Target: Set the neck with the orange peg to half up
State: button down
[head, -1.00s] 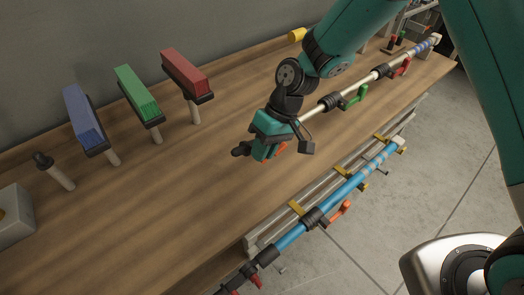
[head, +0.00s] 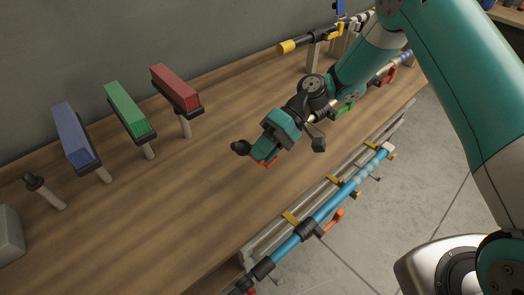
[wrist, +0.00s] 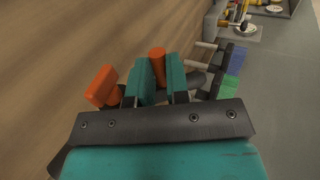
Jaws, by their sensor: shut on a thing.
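My gripper (head: 267,147) is over the middle of the bench, low at the near end of a pale pipe. In the wrist view its two teal fingers (wrist: 158,82) are shut on an upright orange peg (wrist: 157,60). A second orange piece (wrist: 101,86) stands just left of the fingers. In the head view an orange part (head: 266,162) shows below the gripper, beside a dark rounded end (head: 240,147). My arm hides most of the pale pipe, so I cannot tell the neck's exact angle.
Blue (head: 75,133), green (head: 126,106) and red (head: 176,88) blocks stand on posts at the back left. A blue pipe (head: 330,206) with an orange lever (head: 333,219) runs along the bench's front. A yellow-ended pipe (head: 287,46) is at the back. Bare wood lies front left.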

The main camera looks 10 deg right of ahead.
dwell(0.3)
jog(key=c, duration=1.1)
grip_release()
jog(key=p+v, duration=1.3)
jog(key=v, duration=0.4)
jog(key=shift+r+p, duration=0.3)
jog(key=shift+p, duration=0.05)
jog(key=shift+w+d+f+p, duration=0.1)
jog(key=shift+d+f+p, duration=0.1)
jog(key=shift+p, duration=0.1)
